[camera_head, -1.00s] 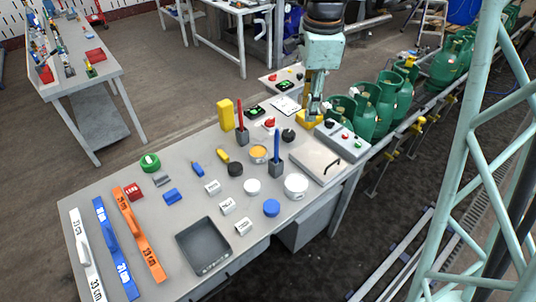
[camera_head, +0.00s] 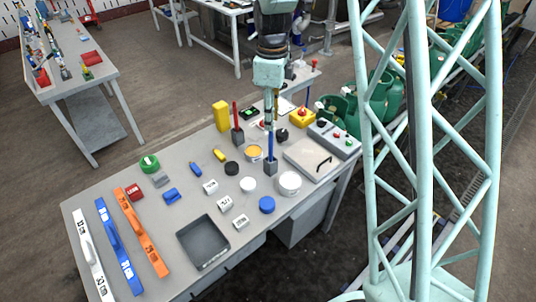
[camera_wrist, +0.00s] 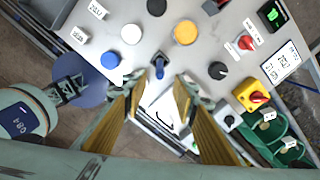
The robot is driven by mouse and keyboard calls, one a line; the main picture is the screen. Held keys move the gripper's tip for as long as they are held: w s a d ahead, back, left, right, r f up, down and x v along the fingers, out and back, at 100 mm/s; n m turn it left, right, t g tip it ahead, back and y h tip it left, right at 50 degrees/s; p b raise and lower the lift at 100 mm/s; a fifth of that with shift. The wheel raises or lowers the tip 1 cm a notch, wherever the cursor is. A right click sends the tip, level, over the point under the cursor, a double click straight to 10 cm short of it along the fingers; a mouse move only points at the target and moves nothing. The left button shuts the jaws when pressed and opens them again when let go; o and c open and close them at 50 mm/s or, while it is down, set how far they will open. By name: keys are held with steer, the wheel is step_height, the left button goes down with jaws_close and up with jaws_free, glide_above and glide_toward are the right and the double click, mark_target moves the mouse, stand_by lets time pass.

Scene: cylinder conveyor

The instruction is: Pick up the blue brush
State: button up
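The blue brush (camera_head: 271,146) stands upright in a small grey holder (camera_head: 270,167) on the grey table. In the wrist view the brush (camera_wrist: 159,67) is seen from above, just ahead of the space between my fingertips. My gripper (camera_head: 268,122) is above the brush, pointing down. In the wrist view my gripper (camera_wrist: 159,92) is open, with its two yellow-lined fingers apart and nothing held between them. The head view does not show clearly how far the fingertips are from the brush's top.
A red brush (camera_head: 235,115) in its holder and a yellow block (camera_head: 221,116) stand behind left. A white jar (camera_head: 289,184), a yellow-topped tin (camera_head: 254,153) and a lidded box with handle (camera_head: 313,157) are near. Green gas cylinders (camera_head: 376,98) stand to the right.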

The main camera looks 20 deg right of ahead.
mark_target(271, 136)
stand_by(0.3)
steer(key=shift+f, duration=4.3)
steer(key=shift+f, duration=0.15)
steer(key=shift+f, duration=2.45)
steer(key=shift+c, duration=0.7)
jaws_close()
